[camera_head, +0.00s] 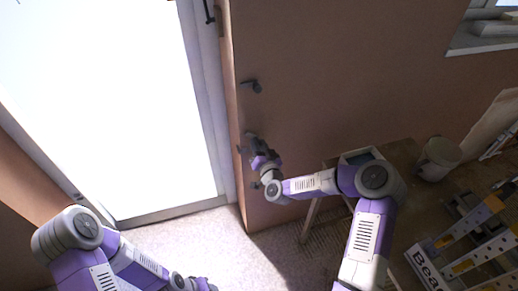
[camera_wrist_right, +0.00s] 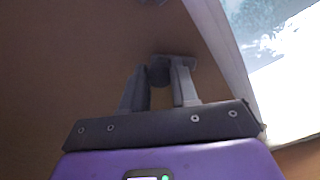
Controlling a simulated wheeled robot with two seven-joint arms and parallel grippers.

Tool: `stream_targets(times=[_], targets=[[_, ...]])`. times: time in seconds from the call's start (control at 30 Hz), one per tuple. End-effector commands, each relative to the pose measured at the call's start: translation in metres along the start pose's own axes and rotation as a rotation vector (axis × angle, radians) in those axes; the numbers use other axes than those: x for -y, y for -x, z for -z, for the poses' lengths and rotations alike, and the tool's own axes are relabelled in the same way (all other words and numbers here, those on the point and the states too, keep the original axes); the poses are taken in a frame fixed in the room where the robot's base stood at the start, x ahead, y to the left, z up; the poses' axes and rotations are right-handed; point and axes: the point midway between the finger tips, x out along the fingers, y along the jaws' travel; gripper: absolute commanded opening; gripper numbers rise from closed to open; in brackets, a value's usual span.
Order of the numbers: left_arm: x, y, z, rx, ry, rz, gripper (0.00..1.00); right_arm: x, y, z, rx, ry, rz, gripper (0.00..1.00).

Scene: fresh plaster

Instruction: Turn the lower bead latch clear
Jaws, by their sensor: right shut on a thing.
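The lower bead latch (camera_wrist_right: 160,70) is a dark grey piece with a rounded hub and a flat plate on the brown plaster wall. In the right wrist view it sits between the fingertips of my right gripper (camera_wrist_right: 160,90), which is shut on it. In the head view my right gripper (camera_head: 251,146) is at the wall beside the bright opening and mostly hides this latch. The upper latch (camera_head: 251,86) is above it, dark, with its arm pointing right.
The bright door opening (camera_head: 120,100) with its white frame is left of the latches. A small table (camera_head: 405,153) stands right of the gripper, with a bucket (camera_head: 438,158) near it. A ladder (camera_head: 470,235) leans at the lower right. The floor (camera_head: 190,240) below the opening is clear.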

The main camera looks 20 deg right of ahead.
Motion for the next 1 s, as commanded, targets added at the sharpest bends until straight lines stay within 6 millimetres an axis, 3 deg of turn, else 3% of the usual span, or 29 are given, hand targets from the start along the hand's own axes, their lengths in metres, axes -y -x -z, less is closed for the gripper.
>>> stream_targets(times=[0.6, 1.0], targets=[[0.012, -0.033, 0.002, 0.000, 0.000, 0.000, 0.43, -0.001, 0.000, -0.002, 0.001, -0.569, -0.001, 0.00], [0.016, -0.044, 0.002, 0.000, 0.000, 0.000, 0.43, 0.000, 0.000, -0.002, 0.003, -0.801, -0.001, 0.00]])
